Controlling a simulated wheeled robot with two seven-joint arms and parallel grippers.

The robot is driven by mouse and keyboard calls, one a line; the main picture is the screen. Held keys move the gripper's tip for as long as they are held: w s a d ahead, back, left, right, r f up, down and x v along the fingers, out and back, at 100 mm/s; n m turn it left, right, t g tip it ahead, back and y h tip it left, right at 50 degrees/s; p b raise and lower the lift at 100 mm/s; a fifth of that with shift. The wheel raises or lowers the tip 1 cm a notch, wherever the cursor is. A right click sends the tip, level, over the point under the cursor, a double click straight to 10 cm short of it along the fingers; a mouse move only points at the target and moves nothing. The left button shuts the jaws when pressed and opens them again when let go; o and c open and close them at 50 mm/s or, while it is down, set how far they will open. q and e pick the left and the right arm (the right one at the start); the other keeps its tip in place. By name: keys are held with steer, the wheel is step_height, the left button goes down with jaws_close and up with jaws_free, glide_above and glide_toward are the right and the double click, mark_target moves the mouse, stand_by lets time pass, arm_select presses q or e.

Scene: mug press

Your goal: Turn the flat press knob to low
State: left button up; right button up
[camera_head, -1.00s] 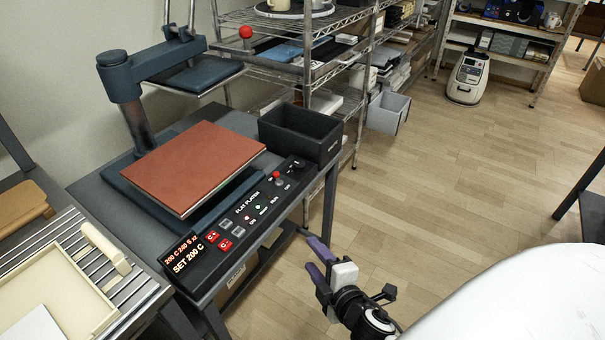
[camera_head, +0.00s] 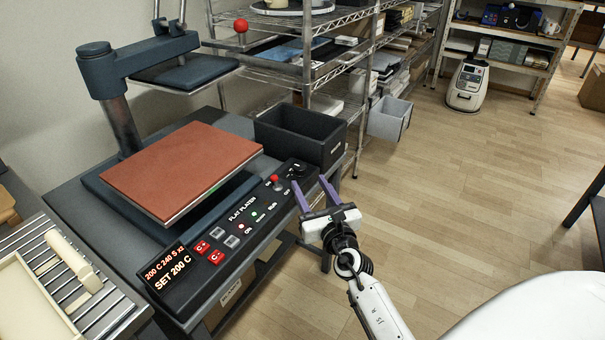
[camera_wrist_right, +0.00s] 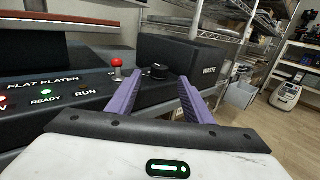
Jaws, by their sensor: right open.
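The flat press (camera_head: 180,165) has a red-brown platen under a raised upper plate, with a black control panel (camera_head: 228,240) along its front. The dark round knob (camera_head: 298,169) sits at the panel's right end, by a red-topped switch (camera_head: 274,180). In the right wrist view the knob (camera_wrist_right: 159,71) stands beyond and between the fingertips. My right gripper (camera_head: 311,184) is open and empty, its purple fingers pointing at the knob without visibly gripping it. In the right wrist view the fingers (camera_wrist_right: 160,85) spread either side of it. The knob's marking is too small to read. My left gripper is not in view.
A black bin (camera_head: 300,135) stands just behind the knob. A wire shelf (camera_head: 310,70) with a grey hanging bin (camera_head: 389,118) is at the back. A slatted tray table (camera_head: 75,275) is at the left. The floor to the right is open.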

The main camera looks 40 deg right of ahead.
mark_target(302, 172)
steer(key=b+x, duration=0.1)
steer(key=x, duration=0.5)
steer(key=shift+w+d+f, duration=0.1)
steer(key=shift+w+d, duration=0.05)
steer(key=shift+w, duration=0.2)
steer(key=c, duration=1.1)
